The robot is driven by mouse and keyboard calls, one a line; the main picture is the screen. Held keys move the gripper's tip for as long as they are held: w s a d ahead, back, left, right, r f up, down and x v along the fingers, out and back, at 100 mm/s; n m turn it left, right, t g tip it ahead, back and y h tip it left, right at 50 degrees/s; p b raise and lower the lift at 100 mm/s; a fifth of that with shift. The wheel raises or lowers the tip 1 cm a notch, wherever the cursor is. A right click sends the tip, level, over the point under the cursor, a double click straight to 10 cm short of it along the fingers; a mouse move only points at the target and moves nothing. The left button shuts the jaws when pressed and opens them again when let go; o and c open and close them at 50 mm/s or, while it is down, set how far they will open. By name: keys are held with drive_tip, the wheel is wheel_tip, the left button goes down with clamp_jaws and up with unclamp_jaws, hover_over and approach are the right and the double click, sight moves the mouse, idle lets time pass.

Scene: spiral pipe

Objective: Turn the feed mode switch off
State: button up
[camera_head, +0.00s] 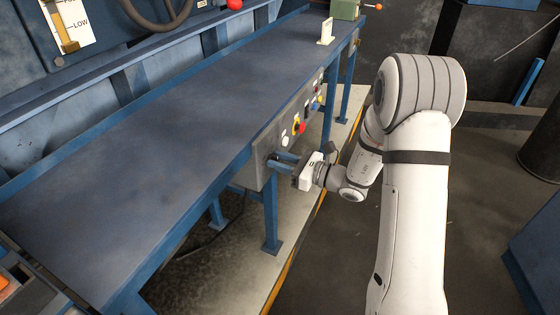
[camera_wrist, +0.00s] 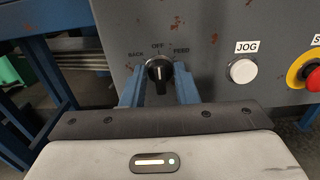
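The feed mode switch is a black rotary knob (camera_wrist: 158,74) on a grey control panel (camera_wrist: 215,60), with BACK, OFF and FEED printed around it. Its grip bar looks roughly upright in the wrist view, with the upper part toward OFF; I cannot tell its exact setting. My gripper (camera_wrist: 159,90) is open, its two blue fingers apart on the left and right of the knob, with a gap visible on each side. In the head view my gripper (camera_head: 283,162) is at the near end of the panel, and the knob is largely hidden there.
A white JOG button (camera_wrist: 243,71) is right of the switch. A red and yellow stop button (camera_wrist: 312,76) is farther right. The panel hangs under the edge of a long blue table (camera_head: 150,120). Blue table legs (camera_head: 271,215) stand below.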

drive_tip(key=shift+o, duration=0.3)
drive_tip(key=v, duration=0.8)
drive_tip(key=s+a+r+n+g+h+p, duration=0.1)
drive_tip(key=s+r+n+g+h+p, duration=0.2)
drive_tip(key=s+n, duration=0.4)
drive_tip(key=s+a+r+n+g+h+p, duration=0.2)
drive_tip(key=s+r+n+g, duration=0.35)
drive_tip(key=s, duration=0.25)
drive_tip(key=s+d+r+n+t+h+p, duration=0.2)
drive_tip(key=s+d+r+n+h, duration=0.2)
drive_tip(key=d+n+h, duration=0.1)
drive_tip(key=s+d+r+n+t+h+p, duration=0.1)
drive_tip(key=s+d+r+n+h+p, duration=0.2)
drive_tip(key=s+d+r+n+h, duration=0.1)
drive_tip(key=shift+d+r+n+t+h, duration=0.35)
drive_tip(key=shift+d+r+n+h, duration=0.25)
drive_tip(key=shift+d+h, duration=0.85)
